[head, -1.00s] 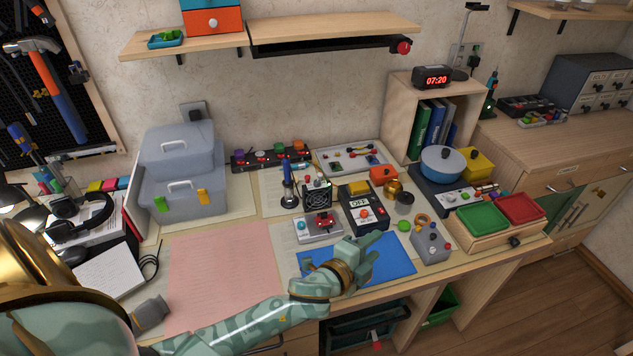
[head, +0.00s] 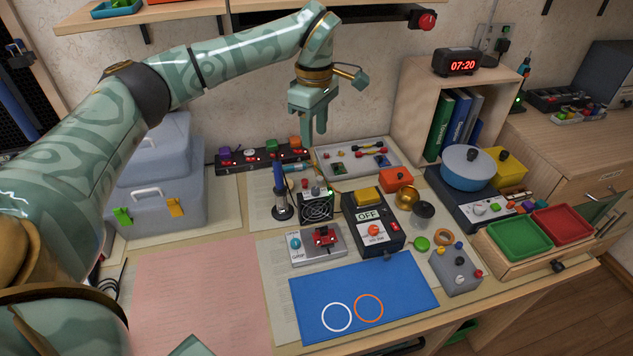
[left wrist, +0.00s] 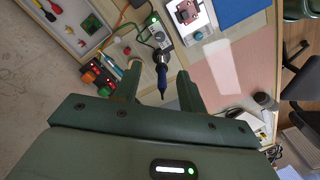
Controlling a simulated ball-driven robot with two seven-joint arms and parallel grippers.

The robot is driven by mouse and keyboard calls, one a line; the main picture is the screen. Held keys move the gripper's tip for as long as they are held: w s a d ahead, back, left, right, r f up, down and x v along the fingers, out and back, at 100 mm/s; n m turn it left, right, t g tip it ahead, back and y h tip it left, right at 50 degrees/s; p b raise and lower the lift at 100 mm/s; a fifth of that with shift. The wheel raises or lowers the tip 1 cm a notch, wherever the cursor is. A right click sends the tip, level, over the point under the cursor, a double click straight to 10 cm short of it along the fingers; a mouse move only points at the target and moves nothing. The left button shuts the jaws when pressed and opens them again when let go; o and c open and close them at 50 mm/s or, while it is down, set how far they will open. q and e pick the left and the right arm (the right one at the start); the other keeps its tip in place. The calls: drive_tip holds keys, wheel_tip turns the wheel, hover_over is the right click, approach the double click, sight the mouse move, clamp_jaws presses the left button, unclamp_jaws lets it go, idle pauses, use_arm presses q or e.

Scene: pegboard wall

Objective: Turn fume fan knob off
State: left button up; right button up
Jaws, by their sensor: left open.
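The fume fan (head: 317,207) is a small black box with a round grille, standing at the middle of the desk. A green light shows at its upper right edge, and a small knob-like part is on its top; I cannot tell its setting. In the left wrist view the fan (left wrist: 161,40) shows from above beside its green light. My left gripper (head: 307,125) hangs above and behind the fan, fingers down, apart and empty. The left wrist view also shows the open gripper (left wrist: 158,82). My right gripper is out of view.
A soldering iron with a blue handle (head: 281,190) stands just left of the fan; its handle (left wrist: 162,78) appears between my fingers in the wrist view. A black box reading OFF (head: 369,216) is to the right. The power strip (head: 262,157) lies behind; the shelf (head: 180,12) overhangs.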

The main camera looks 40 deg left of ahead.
sight(315, 189)
use_arm(q)
wheel_tip(315, 189, down, 16)
drive_tip(key=b, duration=0.5)
drive_tip(key=shift+d+r, duration=0.1)
drive_tip(key=shift+r, duration=0.1)
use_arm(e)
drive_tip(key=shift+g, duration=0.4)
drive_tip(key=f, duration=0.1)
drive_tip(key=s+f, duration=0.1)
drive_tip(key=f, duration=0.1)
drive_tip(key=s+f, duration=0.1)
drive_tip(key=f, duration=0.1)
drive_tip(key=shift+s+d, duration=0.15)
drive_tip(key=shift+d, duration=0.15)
use_arm(q)
clamp_jaws()
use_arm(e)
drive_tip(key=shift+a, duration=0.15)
